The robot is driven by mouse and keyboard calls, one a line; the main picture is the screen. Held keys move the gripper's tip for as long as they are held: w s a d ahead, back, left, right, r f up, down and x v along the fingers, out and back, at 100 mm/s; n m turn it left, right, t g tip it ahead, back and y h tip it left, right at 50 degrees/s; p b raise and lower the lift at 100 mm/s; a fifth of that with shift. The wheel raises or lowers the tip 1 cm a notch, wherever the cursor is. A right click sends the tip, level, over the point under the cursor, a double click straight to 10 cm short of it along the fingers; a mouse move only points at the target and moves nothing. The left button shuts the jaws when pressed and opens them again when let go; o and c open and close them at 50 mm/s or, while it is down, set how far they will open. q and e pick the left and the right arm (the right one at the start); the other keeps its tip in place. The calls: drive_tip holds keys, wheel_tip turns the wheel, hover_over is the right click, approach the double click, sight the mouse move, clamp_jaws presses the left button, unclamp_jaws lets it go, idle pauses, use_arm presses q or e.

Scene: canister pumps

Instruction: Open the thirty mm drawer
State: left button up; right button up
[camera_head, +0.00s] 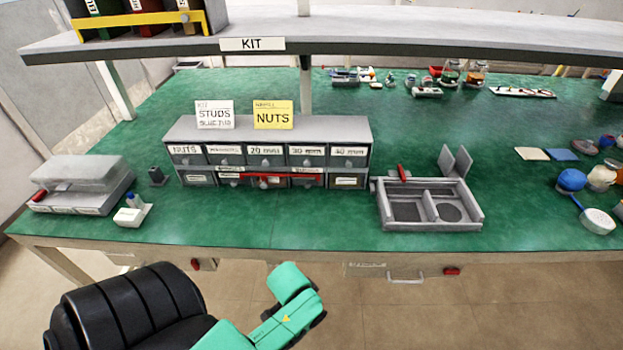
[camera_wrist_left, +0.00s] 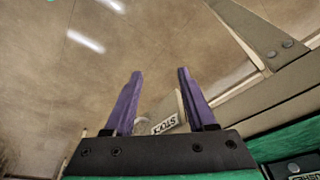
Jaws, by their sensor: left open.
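A grey drawer cabinet (camera_head: 268,135) stands on the green bench with two rows of small labelled drawers. The thirty mm drawer (camera_head: 307,160) is in its upper row, second from the right, and looks shut. My left gripper (camera_wrist_left: 159,74) shows in the left wrist view with its two purple fingers apart and nothing held between them. In the head view my left arm is low, in front of the bench's near edge, away from the cabinet, and its fingers cannot be made out. My right gripper is in neither view.
A grey divided tray (camera_head: 430,212) stands right of the cabinet. A clear-lidded box (camera_head: 85,180) and a small bottle (camera_head: 133,210) stand left. A shelf (camera_head: 330,38) overhangs the bench. A labelled part (camera_wrist_left: 166,122) shows behind the fingers. The green surface before the cabinet is mostly clear.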

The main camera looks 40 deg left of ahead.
use_arm(q)
drive_tip(key=w+d+r+n+t+h+b, duration=0.1)
drive_tip(key=w+d+r+n+t+h, duration=0.2)
drive_tip(key=w+r+n+t, duration=0.55)
drive_tip(key=w+d+r+n+t+h, duration=0.1)
drive_tip(key=w+d+r+t+h, duration=0.35)
drive_tip(key=r, duration=0.85)
drive_tip(key=w+a+r+n+t+y, duration=0.1)
drive_tip(key=w+a+n+t+y, duration=0.1)
drive_tip(key=a+n+y, duration=0.4)
drive_tip(key=w+a+r+n+t+y, duration=0.1)
drive_tip(key=a+r+n+t+y, duration=0.1)
drive_tip(key=a+n+y, duration=0.45)
drive_tip(key=n+g+y, duration=0.6)
drive_tip(key=n, duration=0.7)
approach(307, 165)
drive_tip(key=p+x, duration=0.1)
drive_tip(key=x, duration=0.7)
drive_tip(key=shift+w+a+f, duration=0.1)
clamp_jaws()
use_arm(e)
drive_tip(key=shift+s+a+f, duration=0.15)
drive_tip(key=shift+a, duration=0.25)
